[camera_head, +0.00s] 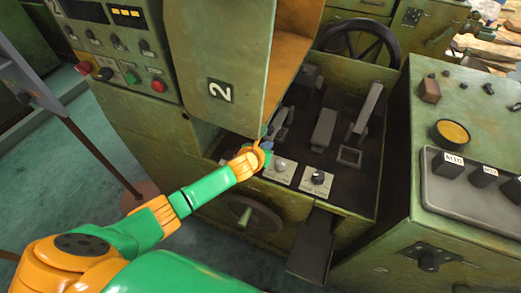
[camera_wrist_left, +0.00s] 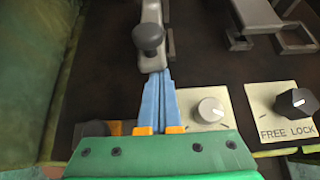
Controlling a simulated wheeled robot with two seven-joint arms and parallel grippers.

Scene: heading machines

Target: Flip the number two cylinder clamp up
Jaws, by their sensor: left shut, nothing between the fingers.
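My left gripper (camera_head: 268,143) reaches into the open bay of the green machine, at the left end of a row of clamps. In the left wrist view its blue fingers (camera_wrist_left: 159,75) are together and empty. Their tips are at the near end of a grey clamp lever with a dark round knob (camera_wrist_left: 148,36); contact cannot be told. In the head view this left clamp (camera_head: 281,118) is partly hidden by my gripper and the panel. A middle clamp (camera_head: 325,127) and a right clamp (camera_head: 369,108) stand beside it. No clamp number is readable. My right gripper is not in view.
A white knob (camera_head: 281,166) and a black FREE LOCK knob (camera_head: 318,178) sit on the front ledge. A handwheel (camera_head: 360,45) stands behind; a control cabinet (camera_head: 420,215) bounds the right.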

